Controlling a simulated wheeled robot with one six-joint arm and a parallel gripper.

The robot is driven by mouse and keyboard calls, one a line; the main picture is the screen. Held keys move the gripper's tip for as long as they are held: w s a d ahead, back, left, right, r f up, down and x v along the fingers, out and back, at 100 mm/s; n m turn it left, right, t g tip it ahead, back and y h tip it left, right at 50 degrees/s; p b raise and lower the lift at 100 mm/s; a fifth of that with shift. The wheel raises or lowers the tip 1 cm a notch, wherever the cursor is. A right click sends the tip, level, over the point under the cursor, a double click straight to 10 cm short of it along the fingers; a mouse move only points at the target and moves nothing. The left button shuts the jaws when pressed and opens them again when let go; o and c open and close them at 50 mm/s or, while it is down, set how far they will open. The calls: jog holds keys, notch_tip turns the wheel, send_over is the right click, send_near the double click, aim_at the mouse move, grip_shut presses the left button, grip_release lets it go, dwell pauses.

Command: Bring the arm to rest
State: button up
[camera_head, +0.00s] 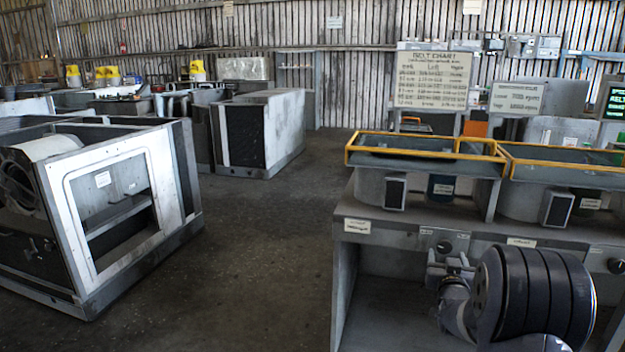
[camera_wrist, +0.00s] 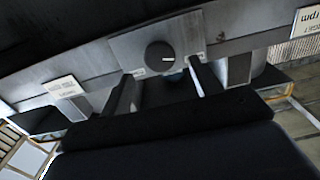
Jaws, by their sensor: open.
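My gripper (camera_wrist: 162,82) shows in the wrist view with two dark fingers standing apart and nothing between them. Beyond the fingertips is a dark round knob (camera_wrist: 160,56) on a grey front panel; I cannot tell the exact gap, and no contact shows. In the head view my arm (camera_head: 535,295) is folded low at the right, in front of the grey bench (camera_head: 345,262). The fingers cannot be made out clearly there.
Bare floor (camera_head: 265,250) lies between housing and bench.

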aim_at(445, 247)
jog(key=x, duration=0.4)
jog(key=shift+s, duration=0.1)
dwell(0.3)
